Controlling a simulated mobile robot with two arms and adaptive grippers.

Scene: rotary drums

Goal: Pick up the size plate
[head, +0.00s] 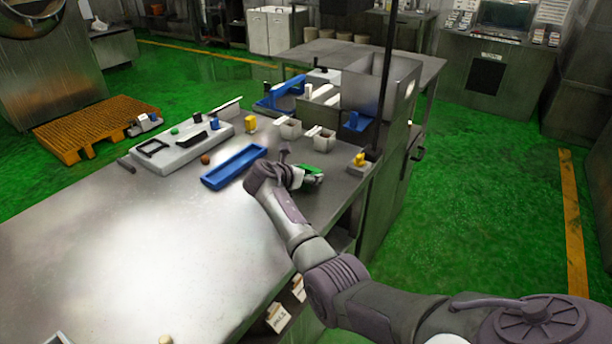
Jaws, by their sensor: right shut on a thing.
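My right arm reaches in from the lower right over the metal table (130,250). My right gripper (309,177) is near the table's right edge, low over the top, and is shut on a small green piece (314,170). This piece looks like the size plate, but it is small and partly hidden by the fingers. I cannot tell whether it still touches the table. My left gripper is not in view.
A blue tray (234,167) lies left of my right gripper. A yellow piece (359,160) and dark post (385,75) stand at right. The table's near left is mostly clear.

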